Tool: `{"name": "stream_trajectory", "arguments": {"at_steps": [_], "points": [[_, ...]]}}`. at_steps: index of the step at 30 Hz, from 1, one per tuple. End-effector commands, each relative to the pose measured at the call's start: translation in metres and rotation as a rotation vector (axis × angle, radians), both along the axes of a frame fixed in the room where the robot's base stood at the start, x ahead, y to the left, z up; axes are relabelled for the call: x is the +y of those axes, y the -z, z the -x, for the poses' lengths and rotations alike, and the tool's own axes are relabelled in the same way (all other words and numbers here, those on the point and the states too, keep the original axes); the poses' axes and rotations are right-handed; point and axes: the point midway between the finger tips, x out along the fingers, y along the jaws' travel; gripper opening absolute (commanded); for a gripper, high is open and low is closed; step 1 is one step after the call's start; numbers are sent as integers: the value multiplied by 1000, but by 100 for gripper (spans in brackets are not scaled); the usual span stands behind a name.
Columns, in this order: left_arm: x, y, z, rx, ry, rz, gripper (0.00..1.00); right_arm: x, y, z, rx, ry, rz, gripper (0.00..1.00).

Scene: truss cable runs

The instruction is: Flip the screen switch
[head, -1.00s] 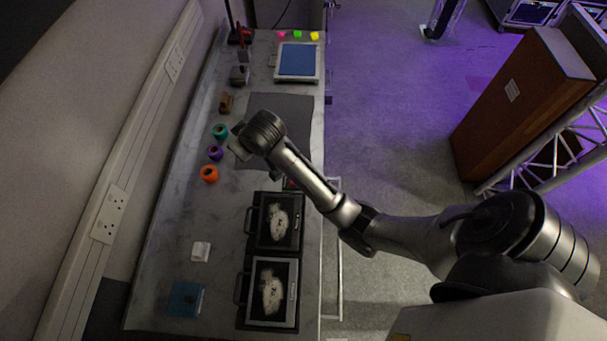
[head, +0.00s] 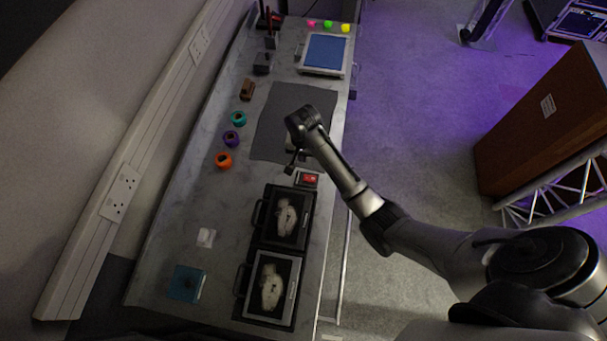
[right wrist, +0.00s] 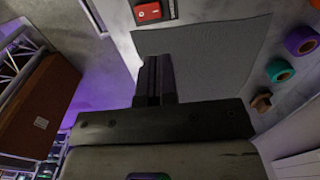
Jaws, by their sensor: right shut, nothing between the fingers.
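A red rocker switch (head: 308,180) in a small pale housing sits on the bench by its right edge, just above the two dark screens in the head view. It also shows at the top of the right wrist view (right wrist: 148,11). My right gripper (head: 291,166) is shut and empty, a little to the upper left of the switch and apart from it. In the right wrist view its closed fingers (right wrist: 156,80) appear over the grey mat, below the switch. My left gripper is not in view.
Two screens with pale images (head: 287,217) (head: 271,286) lie below the switch. A grey mat (head: 280,125) lies under my right arm's end. Tape rolls (head: 224,160) stand to the left, a blue-topped tray (head: 325,52) at the far end. A brown cabinet (head: 545,120) stands right.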

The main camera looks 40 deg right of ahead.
Motion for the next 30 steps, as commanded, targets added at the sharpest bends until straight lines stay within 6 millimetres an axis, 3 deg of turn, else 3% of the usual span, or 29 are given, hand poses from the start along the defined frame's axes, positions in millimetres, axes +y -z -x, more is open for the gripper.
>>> {"name": "stream_trajectory", "arguments": {"at_steps": [11,30], "points": [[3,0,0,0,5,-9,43,0,12,0,2,-2,0,0],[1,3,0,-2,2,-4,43,0,118,0,1,-3,0,0]]}}
